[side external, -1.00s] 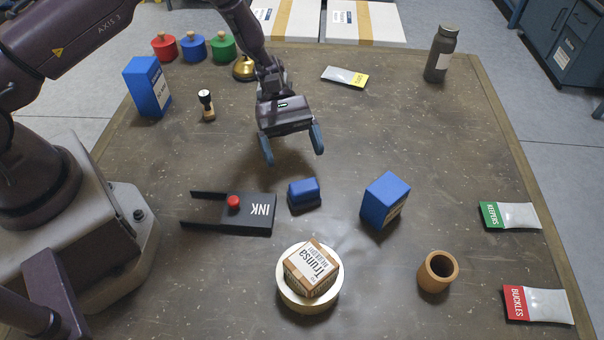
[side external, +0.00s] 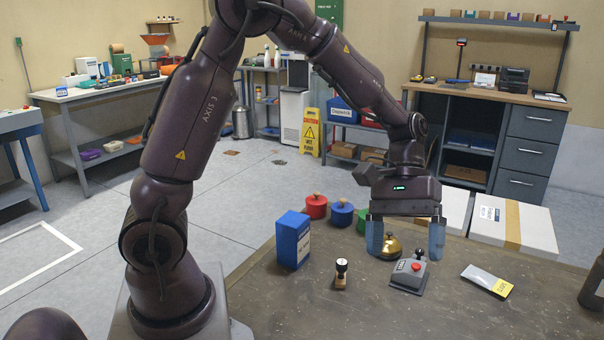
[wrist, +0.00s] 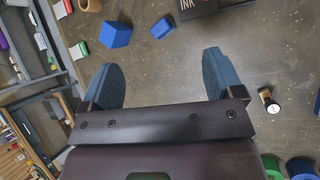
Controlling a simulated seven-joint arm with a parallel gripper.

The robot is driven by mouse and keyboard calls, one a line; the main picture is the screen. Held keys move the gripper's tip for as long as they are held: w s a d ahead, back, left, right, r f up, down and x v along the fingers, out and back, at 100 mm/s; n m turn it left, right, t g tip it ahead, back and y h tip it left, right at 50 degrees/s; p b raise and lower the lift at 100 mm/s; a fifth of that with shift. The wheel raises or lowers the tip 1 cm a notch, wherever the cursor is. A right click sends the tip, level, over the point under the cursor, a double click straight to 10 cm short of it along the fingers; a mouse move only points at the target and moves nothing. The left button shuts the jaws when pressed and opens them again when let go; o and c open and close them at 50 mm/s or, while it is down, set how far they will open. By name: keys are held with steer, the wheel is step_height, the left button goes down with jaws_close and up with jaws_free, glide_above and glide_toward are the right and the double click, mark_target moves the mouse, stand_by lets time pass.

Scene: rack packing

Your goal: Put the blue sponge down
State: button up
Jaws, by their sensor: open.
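The blue sponge (wrist: 161,28) is a small blue block lying on the table near the top of the wrist view. It is outside the side external view. My gripper (side external: 406,240) is open in the side external view, fingers pointing down above the far part of the table. Its two spread fingers also show in the wrist view (wrist: 163,80), with only bare tabletop between them. The sponge lies beyond the fingertips, apart from them and touching neither.
A larger blue box (wrist: 117,33) lies left of the sponge, and the black INK piece (wrist: 190,10) to its right. In the side external view, a grey box with a red button (side external: 408,275) sits below my gripper, near a gold bell (side external: 390,246) and a stamp (side external: 341,274).

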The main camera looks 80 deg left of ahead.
steer(key=s+a+r+m+t+y, duration=0.2)
steer(key=s+r+m+t+y, duration=0.1)
steer(key=s, duration=0.4)
steer(key=s+a+r+m+t+y, duration=0.3)
steer(key=s+r+m+t, duration=0.1)
steer(key=s+r, duration=0.3)
steer(key=shift+r+t+y, duration=0.2)
steer(key=shift+t+y, duration=0.1)
steer(key=shift+t, duration=0.4)
steer(key=shift+s+a, duration=0.1)
